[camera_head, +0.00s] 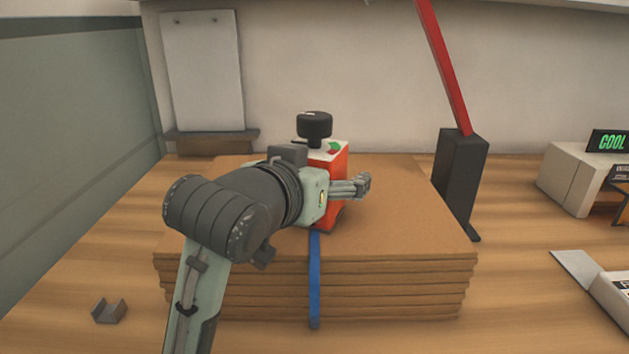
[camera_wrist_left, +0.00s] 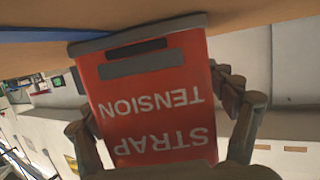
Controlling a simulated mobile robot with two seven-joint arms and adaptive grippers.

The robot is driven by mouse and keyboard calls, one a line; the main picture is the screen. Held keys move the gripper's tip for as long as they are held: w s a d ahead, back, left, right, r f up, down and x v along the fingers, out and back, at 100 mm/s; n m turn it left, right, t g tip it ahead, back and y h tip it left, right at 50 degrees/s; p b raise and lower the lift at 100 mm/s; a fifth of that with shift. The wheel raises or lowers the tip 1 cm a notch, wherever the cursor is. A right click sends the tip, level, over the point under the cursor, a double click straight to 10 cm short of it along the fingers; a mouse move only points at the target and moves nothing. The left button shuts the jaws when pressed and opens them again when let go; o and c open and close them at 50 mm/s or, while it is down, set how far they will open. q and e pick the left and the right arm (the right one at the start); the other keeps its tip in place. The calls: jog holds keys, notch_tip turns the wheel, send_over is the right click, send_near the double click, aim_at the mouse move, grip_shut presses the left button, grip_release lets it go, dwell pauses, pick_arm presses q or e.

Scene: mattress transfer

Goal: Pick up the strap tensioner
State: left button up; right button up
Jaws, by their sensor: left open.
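The strap tensioner (camera_head: 330,158) is a red box with a white top and a black knob, standing on a stack of brown boards (camera_head: 400,225). A blue strap (camera_head: 315,280) runs down the stack's front below it. My left gripper (camera_head: 362,185) reaches in from the left in front of the tensioner and hides part of it. In the left wrist view the tensioner (camera_wrist_left: 150,95) fills the middle, its "STRAP TENSION" label upside down. The open fingers of my left gripper (camera_wrist_left: 165,130) are on either side of it. Contact cannot be told. My right gripper is not in view.
A black post with a raised red bar (camera_head: 460,170) stands right of the stack. A beige device with a "COOL" sign (camera_head: 580,175) is farther right. A small grey bracket (camera_head: 108,311) lies at the front left. A pale panel (camera_head: 205,75) leans at the back wall.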

pick_arm(q)
jog(key=c, duration=1.8)
jog(key=shift+r, duration=0.1)
jog(key=shift+r, duration=0.1)
